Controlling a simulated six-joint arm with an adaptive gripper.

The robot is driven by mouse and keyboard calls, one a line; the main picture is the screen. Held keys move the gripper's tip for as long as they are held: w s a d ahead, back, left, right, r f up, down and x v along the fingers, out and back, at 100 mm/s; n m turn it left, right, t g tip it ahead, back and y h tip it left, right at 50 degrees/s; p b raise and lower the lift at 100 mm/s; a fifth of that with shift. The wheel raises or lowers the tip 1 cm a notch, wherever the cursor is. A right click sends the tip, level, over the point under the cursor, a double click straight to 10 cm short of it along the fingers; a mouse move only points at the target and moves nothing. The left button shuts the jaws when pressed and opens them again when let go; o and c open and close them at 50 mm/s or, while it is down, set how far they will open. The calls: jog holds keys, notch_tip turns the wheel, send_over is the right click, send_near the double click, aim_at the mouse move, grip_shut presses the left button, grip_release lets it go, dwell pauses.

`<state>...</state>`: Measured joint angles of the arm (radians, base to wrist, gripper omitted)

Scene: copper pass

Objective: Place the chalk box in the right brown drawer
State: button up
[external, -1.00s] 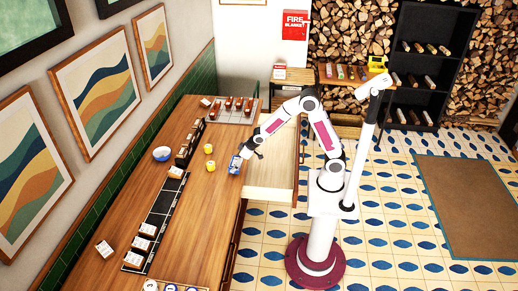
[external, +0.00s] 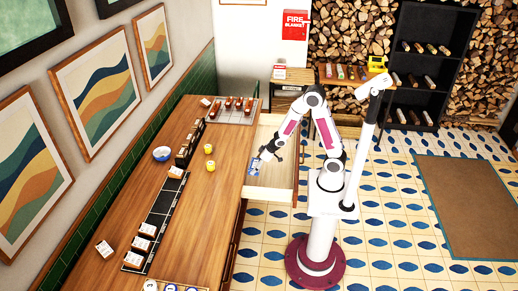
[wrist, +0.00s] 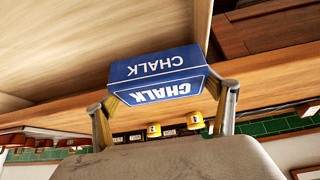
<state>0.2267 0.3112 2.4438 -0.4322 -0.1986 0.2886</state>
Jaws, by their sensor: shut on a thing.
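The blue chalk box (wrist: 158,75) with white CHALK lettering is between the two fingers of my gripper (wrist: 165,110) in the wrist view. The gripper is shut on it. In the external view the box (external: 254,167) shows small and blue at my gripper (external: 262,159), partly hidden by it. Both are over the left part of the open drawer (external: 268,195), close to the counter edge. The drawer is pulled out to the right from under the counter, and its pale interior shows. I cannot tell whether the box touches the drawer floor.
The wooden counter (external: 195,215) runs along the left. Two yellow objects (external: 209,149) and a blue-and-white bowl (external: 162,153) stand on it. A black strip (external: 160,212) with white-labelled boxes lies nearer. A grey mat (external: 232,116) with reddish-brown items is at the far end.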

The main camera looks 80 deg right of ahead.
jog(key=s+d+f, duration=0.1)
jog(key=d+f, duration=0.1)
jog(key=d, duration=0.9)
jog(key=s+d+f, duration=0.2)
jog(key=d, duration=1)
jog(key=s+d+f, duration=0.2)
jog(key=d, duration=0.9)
jog(key=shift+d, duration=0.4)
jog(key=shift+f, duration=0.15)
jog(key=shift+w+f, duration=0.1)
jog(key=shift+f, duration=3)
jog(key=shift+f, duration=0.1)
jog(key=shift+f, duration=1.8)
